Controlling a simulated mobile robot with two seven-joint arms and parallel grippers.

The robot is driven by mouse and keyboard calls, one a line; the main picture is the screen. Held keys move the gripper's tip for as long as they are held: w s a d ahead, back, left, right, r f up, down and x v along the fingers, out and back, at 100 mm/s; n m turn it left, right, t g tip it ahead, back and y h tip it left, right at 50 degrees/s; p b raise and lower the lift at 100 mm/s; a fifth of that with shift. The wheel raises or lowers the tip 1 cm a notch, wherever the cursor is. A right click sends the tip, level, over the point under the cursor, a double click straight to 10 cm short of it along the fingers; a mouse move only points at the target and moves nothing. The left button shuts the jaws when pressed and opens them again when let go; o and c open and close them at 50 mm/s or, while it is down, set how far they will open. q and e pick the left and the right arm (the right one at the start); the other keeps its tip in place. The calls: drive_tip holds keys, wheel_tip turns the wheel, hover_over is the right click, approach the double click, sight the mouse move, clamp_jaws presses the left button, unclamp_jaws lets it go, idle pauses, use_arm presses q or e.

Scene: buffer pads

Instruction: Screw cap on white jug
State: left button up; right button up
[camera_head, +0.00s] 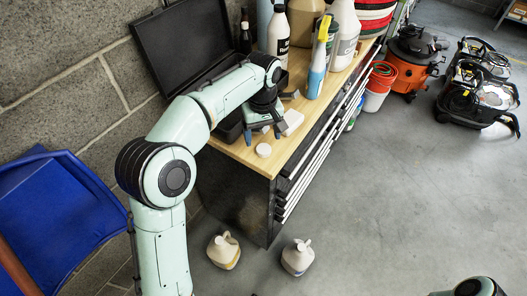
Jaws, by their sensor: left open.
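A small round white piece that looks like a cap (263,150) lies flat on the wooden bench top near its near end. My left gripper (264,134) is open just behind it, pointing down at the bench, apart from it. A white block-like item (292,122) lies right of the gripper. A large white jug (345,32) stands upright farther back on the bench; its top is cut off by the picture edge. Two smaller jugs stand on the floor, one tan (223,251) and one whitish (297,257). I cannot tell which jug is the task's. My right gripper is out of view.
An orange vacuum (412,62) stands beyond.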

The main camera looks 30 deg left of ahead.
sight(264, 149)
use_arm(q)
drive_tip(key=shift+f, duration=0.15)
drive_tip(key=shift+w+f+b, duration=0.2)
drive_tip(key=shift+f+b, duration=0.15)
drive_tip(key=shift+f, duration=2.25)
drive_tip(key=shift+c, duration=0.2)
drive_tip(key=c, duration=1.1)
